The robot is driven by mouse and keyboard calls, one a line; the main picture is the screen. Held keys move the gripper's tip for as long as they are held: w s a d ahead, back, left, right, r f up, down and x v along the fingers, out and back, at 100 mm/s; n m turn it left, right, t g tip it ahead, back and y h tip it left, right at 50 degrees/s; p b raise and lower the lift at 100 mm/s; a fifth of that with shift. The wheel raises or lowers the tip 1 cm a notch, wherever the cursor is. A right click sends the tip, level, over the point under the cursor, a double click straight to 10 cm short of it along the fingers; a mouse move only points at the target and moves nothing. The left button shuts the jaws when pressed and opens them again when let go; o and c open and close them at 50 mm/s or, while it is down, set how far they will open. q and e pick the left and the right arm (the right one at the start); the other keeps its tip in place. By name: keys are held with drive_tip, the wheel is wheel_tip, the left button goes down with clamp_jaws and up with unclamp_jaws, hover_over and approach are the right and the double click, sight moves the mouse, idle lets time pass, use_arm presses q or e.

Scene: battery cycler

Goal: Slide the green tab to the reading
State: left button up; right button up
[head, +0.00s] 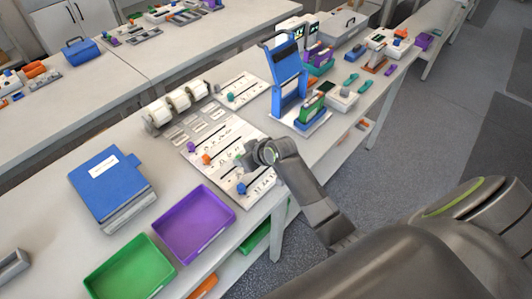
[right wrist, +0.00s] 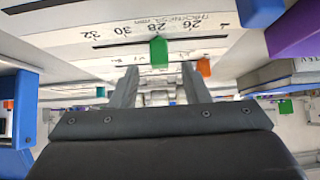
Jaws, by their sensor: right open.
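The green tab (right wrist: 158,50) stands in a dark slot on the white scale board (head: 222,133), below printed numbers 32, 30, 28 and 26. It is close to the 28 in the right wrist view. My right gripper (right wrist: 160,70) is open, its two fingers apart on either side of the tab's line of view; I cannot tell if they reach around it. In the head view this gripper (head: 250,155) is low over the board and mostly hides the green tab. My left gripper is not in view.
An orange tab (right wrist: 204,67) stands right of the fingers. A purple tray (head: 238,207), a green tray (head: 88,284) and a blue binder (head: 105,175) lie in front. A blue stand (head: 286,70) is behind the board. White rolls (head: 178,101) lie along its left.

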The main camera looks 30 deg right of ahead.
drive_tip(key=b+v, duration=0.1)
drive_tip(key=v, duration=1.2)
drive_tip(key=shift+s, duration=0.2)
drive_tip(key=shift+r, duration=0.1)
drive_tip(key=s+d+f+m+g+h, duration=0.2)
drive_tip(key=s+f, duration=0.1)
drive_tip(key=s, duration=0.6)
drive_tip(key=s+d+f+m+g+h, duration=0.1)
drive_tip(key=s+d+f, duration=0.15)
drive_tip(key=s, duration=0.55)
drive_tip(key=s+d+f+m+g+h, duration=0.1)
drive_tip(key=s+f+m+g+h, duration=0.15)
drive_tip(key=s, duration=0.65)
wheel_tip(320, 180, down, 28)
drive_tip(key=d+y+b, duration=0.1)
drive_tip(key=d+b, duration=0.1)
drive_tip(key=b, duration=0.2)
drive_tip(key=s+a+f+g+b, duration=0.1)
drive_tip(key=s+f+b, duration=0.2)
drive_tip(key=s+f, duration=1.2)
wheel_tip(320, 180, down, 4)
drive_tip(key=shift+s+a+f+n+g, duration=0.15)
drive_tip(key=shift+a+f+n+g, duration=0.1)
drive_tip(key=shift+n+g, duration=0.15)
